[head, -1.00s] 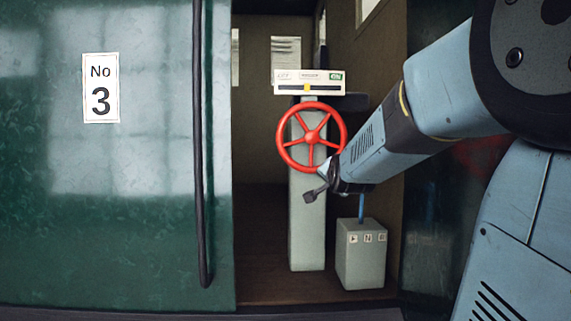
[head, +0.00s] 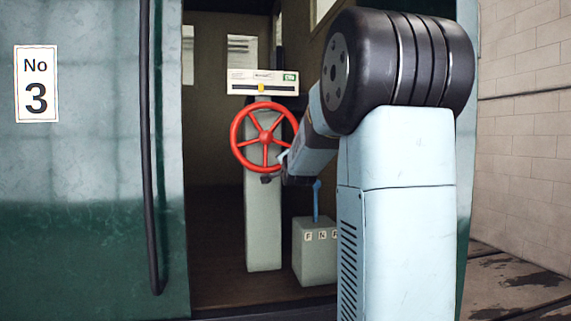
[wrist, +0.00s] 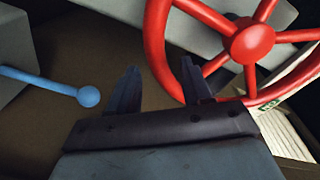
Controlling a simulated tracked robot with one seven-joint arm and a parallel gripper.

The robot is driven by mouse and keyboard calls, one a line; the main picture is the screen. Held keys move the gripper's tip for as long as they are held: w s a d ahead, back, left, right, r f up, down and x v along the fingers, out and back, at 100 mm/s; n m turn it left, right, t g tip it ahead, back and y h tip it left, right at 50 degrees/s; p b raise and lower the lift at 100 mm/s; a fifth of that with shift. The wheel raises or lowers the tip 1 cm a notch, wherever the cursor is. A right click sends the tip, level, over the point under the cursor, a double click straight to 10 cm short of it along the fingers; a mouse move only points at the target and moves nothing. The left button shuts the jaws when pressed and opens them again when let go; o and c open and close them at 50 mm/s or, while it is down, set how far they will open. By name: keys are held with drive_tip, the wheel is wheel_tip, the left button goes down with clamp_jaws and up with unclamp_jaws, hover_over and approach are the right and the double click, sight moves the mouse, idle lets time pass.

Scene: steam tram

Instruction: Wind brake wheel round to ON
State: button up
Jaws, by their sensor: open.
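The red brake wheel (head: 265,137) is a spoked ring upright on a grey pillar (head: 263,225). Above it is a pale indicator plate (head: 240,86) with a yellow marker (head: 261,88) near its middle and a green label (head: 291,77) at its right end. My gripper (head: 268,179) is at the lower right of the wheel, partly hidden by my arm. In the wrist view my gripper (wrist: 160,75) is open and empty. The wheel (wrist: 252,42) fills the upper right there; its rim appears between and behind the fingertips. I cannot tell whether they touch.
A grey box (head: 314,252) with a blue lever (head: 317,200) stands right of the pillar; the lever's ball end (wrist: 89,96) is left of my gripper. A dark vertical handrail (head: 148,150) and green tram side (head: 90,250) bound the doorway's left.

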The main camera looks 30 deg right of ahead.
drive_tip(key=shift+x, duration=2.5)
clamp_jaws()
drive_tip(key=shift+f, duration=0.1)
drive_tip(key=shift+s+d, duration=0.1)
drive_tip(key=shift+d, duration=0.1)
drive_tip(key=shift+f, duration=0.1)
